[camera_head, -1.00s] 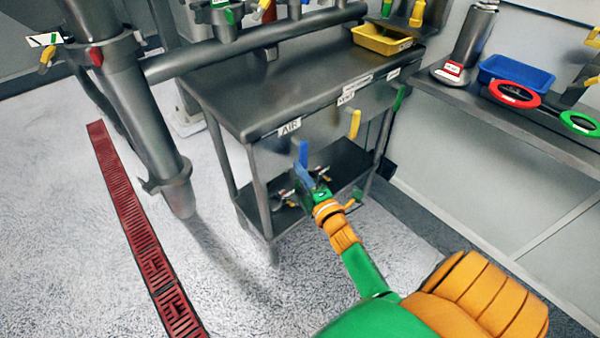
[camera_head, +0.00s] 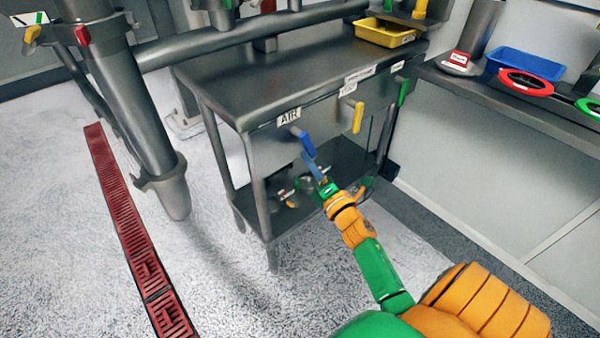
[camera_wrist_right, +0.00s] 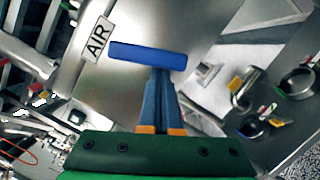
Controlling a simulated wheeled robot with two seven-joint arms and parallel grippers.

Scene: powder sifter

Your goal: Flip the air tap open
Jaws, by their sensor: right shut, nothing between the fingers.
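The air tap's blue handle (camera_head: 304,142) is on the front panel of the steel bench, just below the AIR label (camera_head: 289,116). It slants, its lower end toward the right. My right gripper (camera_head: 309,160) is shut and empty, with its fingertips at the handle's lower end. In the right wrist view the blue handle (camera_wrist_right: 148,56) lies across just beyond the closed fingertips (camera_wrist_right: 160,72); whether they touch is hard to tell. The AIR label (camera_wrist_right: 97,39) is left of it. My left gripper is not in view.
A yellow tap handle (camera_head: 358,117) and a green one (camera_head: 403,93) are to the right on the same panel. A lower shelf (camera_head: 285,222) holds small fittings. A side counter (camera_head: 500,105) with a blue tray (camera_head: 525,65) stands right. Floor in front is clear.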

